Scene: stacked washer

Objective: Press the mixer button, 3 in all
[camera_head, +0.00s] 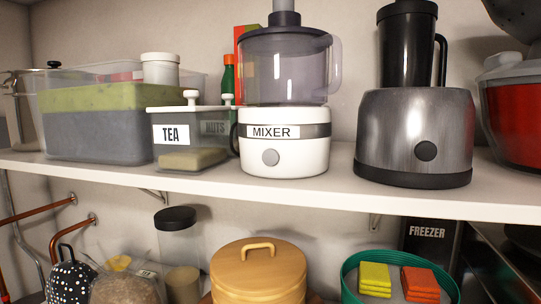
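A white mixer (303,160) with a clear grey bowl stands on the white shelf, right of the picture's middle. Its front has a grey band labelled "MIXER". The round grey mixer button (270,157) sits below that label and faces me. Nothing blocks my view of the button. My gripper does not show in this view.
A steel blender (400,130) with a dark round knob stands just right of the mixer. A "TEA" container (192,135) and a large clear bin (95,125) are on the left. Below the shelf (330,195) are a wooden canister (258,275) and a green basket (350,272).

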